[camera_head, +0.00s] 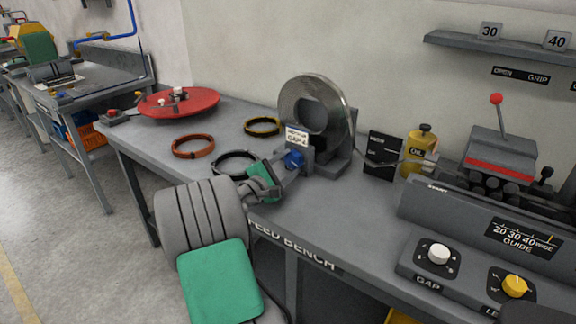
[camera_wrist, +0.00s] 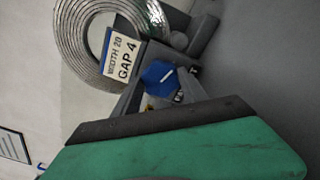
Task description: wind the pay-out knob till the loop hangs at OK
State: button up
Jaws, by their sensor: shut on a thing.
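The blue pay-out knob (camera_head: 293,160) sits on the front of the coil stand, below a card reading GAP 4 (camera_head: 297,137). My gripper (camera_head: 288,168) is shut on this knob; the wrist view also shows the blue knob (camera_wrist: 158,76) at the fingers. The metal coil (camera_head: 341,112) stands upright in its stand. A thin strip (camera_head: 362,157) leaves the coil to the right, passes the dark gauge board (camera_head: 383,165) and runs toward the straightener. The board's marks are too small to read, so I cannot tell where the loop hangs against OK.
A yellow oil can (camera_head: 420,150) stands right of the board. The red-levered straightener (camera_head: 500,158) and the GAP dial (camera_head: 438,254) are further right. Coloured rings, one orange (camera_head: 193,147), and a red turntable (camera_head: 180,103) lie left on the bench.

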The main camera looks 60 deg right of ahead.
jog(key=o, duration=1.4)
jog(key=a, duration=0.5)
jog(key=w+a, duration=0.1)
jog(key=a, duration=0.1)
jog(key=shift+w+a, duration=0.1)
jog(key=shift+a, duration=0.25)
